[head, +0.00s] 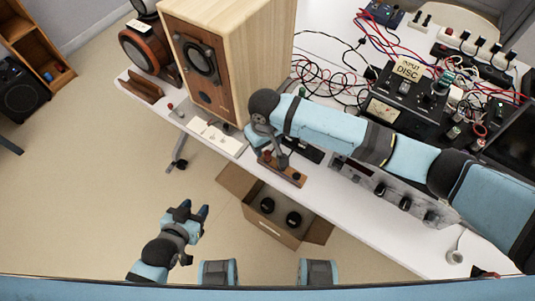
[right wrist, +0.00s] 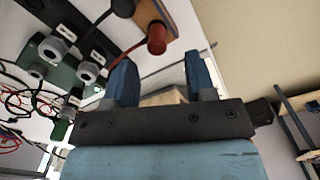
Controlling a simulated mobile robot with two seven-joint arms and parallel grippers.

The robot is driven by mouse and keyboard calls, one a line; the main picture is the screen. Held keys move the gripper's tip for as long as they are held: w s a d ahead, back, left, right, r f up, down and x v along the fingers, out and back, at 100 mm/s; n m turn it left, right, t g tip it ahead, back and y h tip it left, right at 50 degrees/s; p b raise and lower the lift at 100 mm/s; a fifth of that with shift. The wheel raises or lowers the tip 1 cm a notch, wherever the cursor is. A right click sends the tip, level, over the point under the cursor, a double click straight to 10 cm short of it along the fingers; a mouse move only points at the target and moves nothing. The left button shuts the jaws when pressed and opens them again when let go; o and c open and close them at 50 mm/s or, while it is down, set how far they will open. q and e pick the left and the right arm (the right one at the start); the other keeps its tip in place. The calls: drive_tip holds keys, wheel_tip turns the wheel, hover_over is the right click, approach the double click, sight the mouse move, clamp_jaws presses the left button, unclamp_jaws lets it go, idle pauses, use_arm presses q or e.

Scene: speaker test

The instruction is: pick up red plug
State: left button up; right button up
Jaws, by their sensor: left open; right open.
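A red plug (right wrist: 157,39) stands out from a wooden block (right wrist: 140,22) in the right wrist view, with a dark red lead beside it. In the head view a small red piece (head: 267,155) shows on the wooden block (head: 290,177) at the table's front edge, partly hidden by my right gripper. My right gripper (right wrist: 160,72) is open, its two blue fingers apart, with the plug just beyond and between the tips. Nothing is seen between the fingers. My left gripper (head: 195,211) is open and empty, low in front of the table.
A large wooden speaker (head: 245,50) stands behind my right wrist. An open cardboard box (head: 262,222) sits below the table edge. Meter equipment (head: 385,112) and tangled wires (head: 325,85) fill the table's right.

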sight(267, 152)
drive_tip(key=f, duration=0.5)
drive_tip(key=shift+s+d, duration=0.1)
drive_tip(key=shift+d, duration=0.15)
clamp_jaws()
drive_tip(key=shift+r, duration=0.1)
wheel_tip(267, 152, up, 20)
drive_tip(key=shift+p, duration=0.45)
